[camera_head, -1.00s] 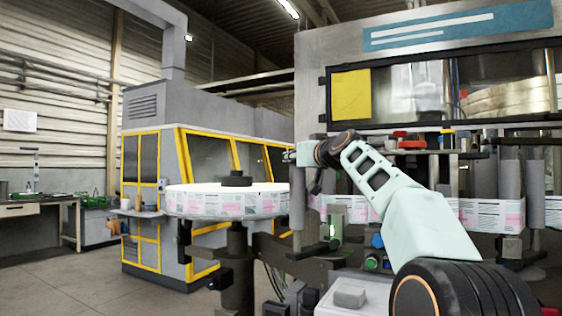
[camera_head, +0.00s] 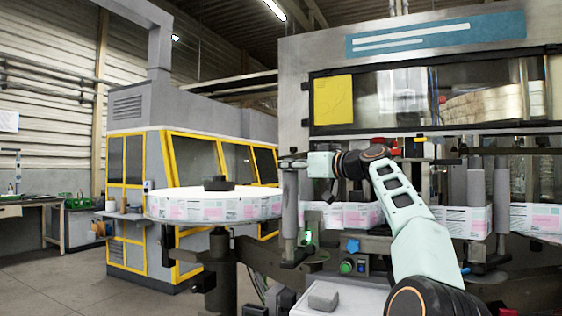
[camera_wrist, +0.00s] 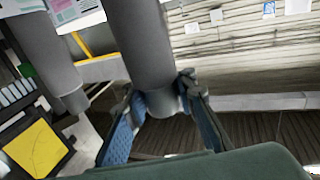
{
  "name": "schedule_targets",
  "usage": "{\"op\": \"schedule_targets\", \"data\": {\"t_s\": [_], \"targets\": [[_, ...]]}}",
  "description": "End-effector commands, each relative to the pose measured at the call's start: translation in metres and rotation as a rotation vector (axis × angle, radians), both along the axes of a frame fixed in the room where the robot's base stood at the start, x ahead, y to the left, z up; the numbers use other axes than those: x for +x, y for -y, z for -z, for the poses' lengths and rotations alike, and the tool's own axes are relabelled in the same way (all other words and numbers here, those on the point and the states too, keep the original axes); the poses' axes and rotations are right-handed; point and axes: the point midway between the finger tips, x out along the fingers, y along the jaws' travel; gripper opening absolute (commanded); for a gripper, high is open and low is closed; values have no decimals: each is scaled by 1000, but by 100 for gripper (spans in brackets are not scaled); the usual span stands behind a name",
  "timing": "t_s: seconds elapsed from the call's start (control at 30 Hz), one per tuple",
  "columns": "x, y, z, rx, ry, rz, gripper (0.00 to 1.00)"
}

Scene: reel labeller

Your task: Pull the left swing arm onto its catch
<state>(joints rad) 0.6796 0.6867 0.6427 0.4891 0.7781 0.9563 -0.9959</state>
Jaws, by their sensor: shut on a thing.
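The left swing arm's grey upright roller (camera_head: 290,205) stands just right of the flat label reel in the head view. My gripper (camera_head: 291,161) is at the roller's top end, reached from the right. In the wrist view, the blue-padded fingers of my gripper (camera_wrist: 162,95) lie on either side of the end of a grey roller (camera_wrist: 140,40) and are shut on it. A dark lower bar (camera_head: 300,258) is near the roller's foot. I cannot make out the catch clearly.
The label reel (camera_head: 215,206) is close on the left. Two more grey rollers (camera_head: 475,205) stand right of my arm, with the label web (camera_head: 350,214) behind. A yellow-framed machine (camera_head: 190,190) stands behind; floor at left is clear.

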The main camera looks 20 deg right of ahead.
Motion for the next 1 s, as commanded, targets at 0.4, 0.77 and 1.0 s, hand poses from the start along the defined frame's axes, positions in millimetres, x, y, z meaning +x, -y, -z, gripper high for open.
{"op": "schedule_targets", "data": {"t_s": [0.4,0.77,1.0], "targets": [[-12,11,3,-2,-9,-119,0],[-14,16,6,-6,-11,-119,0],[-13,17,8,-8,-12,-117,37]]}}
